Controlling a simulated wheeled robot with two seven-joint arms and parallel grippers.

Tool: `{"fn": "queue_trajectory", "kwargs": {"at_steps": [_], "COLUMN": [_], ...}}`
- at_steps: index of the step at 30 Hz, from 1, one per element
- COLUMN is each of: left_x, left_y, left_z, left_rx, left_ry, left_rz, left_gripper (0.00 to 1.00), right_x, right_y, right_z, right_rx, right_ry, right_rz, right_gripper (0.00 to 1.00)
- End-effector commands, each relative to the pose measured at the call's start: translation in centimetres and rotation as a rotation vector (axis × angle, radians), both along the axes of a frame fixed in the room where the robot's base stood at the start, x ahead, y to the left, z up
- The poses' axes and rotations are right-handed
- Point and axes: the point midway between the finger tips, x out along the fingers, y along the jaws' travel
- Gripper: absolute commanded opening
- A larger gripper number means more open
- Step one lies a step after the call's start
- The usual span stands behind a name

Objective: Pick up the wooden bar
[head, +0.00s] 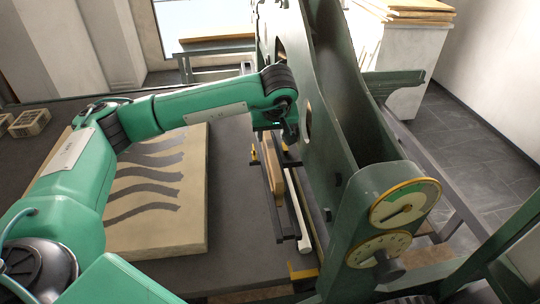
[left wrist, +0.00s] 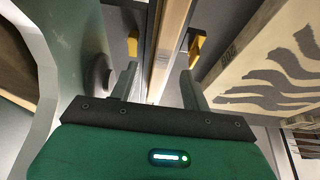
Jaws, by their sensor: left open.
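The wooden bar (head: 273,166) lies lengthwise in a dark narrow holder beside the green press frame. In the left wrist view the pale wooden bar (left wrist: 173,38) runs away from me between the fingers' lines. My left gripper (head: 288,138) is over the far part of the bar, pointing down. In the left wrist view my left gripper (left wrist: 158,88) has its two fingers spread apart, one on each side of the bar. I cannot tell how far the fingertips are above it. My right gripper is not in view.
A thick pale slab (head: 190,225) with dark wavy stripes lies left of the bar. The green press frame (head: 340,130), with gauges (head: 405,204), stands close on the right. A white rod (head: 298,215) lies beside the holder. Yellow blocks (left wrist: 195,44) flank the bar.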

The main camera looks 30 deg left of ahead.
Motion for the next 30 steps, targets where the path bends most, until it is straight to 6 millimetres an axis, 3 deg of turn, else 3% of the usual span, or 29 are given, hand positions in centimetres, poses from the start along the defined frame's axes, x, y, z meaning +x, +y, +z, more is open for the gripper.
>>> {"fn": "queue_trajectory", "kwargs": {"at_steps": [5, 14, 23, 28, 30], "left_x": [0.2, 1.1, 1.3, 1.3, 1.3], "left_y": [0.3, 1.2, 1.3, 1.3, 1.3], "left_z": [-1.1, -5.0, -5.5, -5.5, -5.3], "left_rx": [0.001, 0.0, 0.0, 0.0, -0.001], "left_ry": [0.003, 0.002, 0.0, 0.0, -0.002], "left_rz": [0.0, -0.001, -0.001, -0.001, -0.001], "left_gripper": [0.47, 0.47, 0.47, 0.14, 0.14], "right_x": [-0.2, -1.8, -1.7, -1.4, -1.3], "right_y": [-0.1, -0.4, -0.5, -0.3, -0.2], "right_z": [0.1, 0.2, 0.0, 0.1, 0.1], "right_rx": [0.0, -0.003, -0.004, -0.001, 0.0], "right_ry": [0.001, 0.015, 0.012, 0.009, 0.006], "right_rz": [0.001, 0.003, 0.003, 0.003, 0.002], "right_gripper": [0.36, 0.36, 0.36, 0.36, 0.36]}}
